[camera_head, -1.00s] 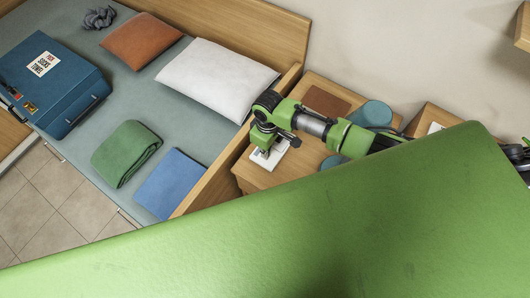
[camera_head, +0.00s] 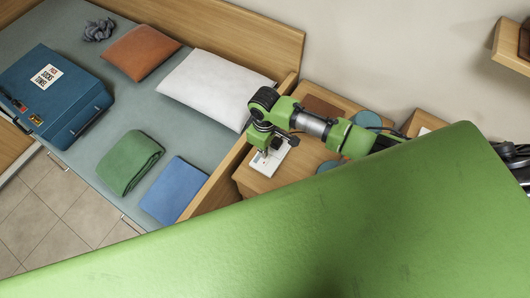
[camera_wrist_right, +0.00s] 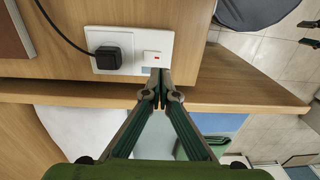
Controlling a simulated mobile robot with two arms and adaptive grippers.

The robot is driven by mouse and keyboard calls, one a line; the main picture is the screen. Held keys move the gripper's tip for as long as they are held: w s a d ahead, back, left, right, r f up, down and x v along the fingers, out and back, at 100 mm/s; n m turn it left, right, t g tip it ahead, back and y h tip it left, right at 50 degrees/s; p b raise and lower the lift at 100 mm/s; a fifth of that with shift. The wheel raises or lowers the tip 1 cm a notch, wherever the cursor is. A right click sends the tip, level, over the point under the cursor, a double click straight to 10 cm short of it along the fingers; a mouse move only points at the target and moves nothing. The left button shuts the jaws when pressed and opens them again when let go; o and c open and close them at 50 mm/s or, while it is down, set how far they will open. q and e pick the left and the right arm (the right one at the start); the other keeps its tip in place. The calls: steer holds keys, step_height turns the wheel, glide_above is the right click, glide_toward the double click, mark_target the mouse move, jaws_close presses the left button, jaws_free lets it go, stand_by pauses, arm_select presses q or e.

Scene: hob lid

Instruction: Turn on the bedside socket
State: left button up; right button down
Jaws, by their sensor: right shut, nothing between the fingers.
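The bedside socket (camera_wrist_right: 137,50) is a white plate on a wooden top, with a black plug and cord (camera_wrist_right: 109,57) in its left part. A small switch with a red mark (camera_wrist_right: 152,55) is in its right part. I cannot tell whether the switch is on. My right gripper (camera_wrist_right: 161,75) is shut and empty. Its fingertips are at the plate's edge, just below the switch in the wrist view; contact is unclear. In the head view the socket (camera_head: 268,162) is partly hidden under my right gripper (camera_head: 263,151). My left gripper is not in view.
The bedside top (camera_head: 262,184) also carries a brown flat item (camera_head: 322,106) and blue-grey round items (camera_head: 367,119). A wooden bed side panel (camera_head: 221,182) stands close left of it. The bed holds a white pillow (camera_head: 212,87), cushions, a folded green blanket (camera_head: 130,161) and a blue case (camera_head: 55,95).

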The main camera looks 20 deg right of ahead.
step_height(320, 180, up, 6)
steer(key=shift+s+a+r, duration=0.2)
steer(key=shift+a, duration=0.15)
steer(key=w+d+b, duration=0.1)
steer(key=b, duration=0.2)
steer(key=w+d+g+y+b, duration=0.1)
steer(key=d+b, duration=0.1)
steer(key=b, duration=0.1)
steer(key=shift+w+r+b, duration=0.15)
steer(key=shift+r+b, duration=0.05)
steer(key=shift+b, duration=0.2)
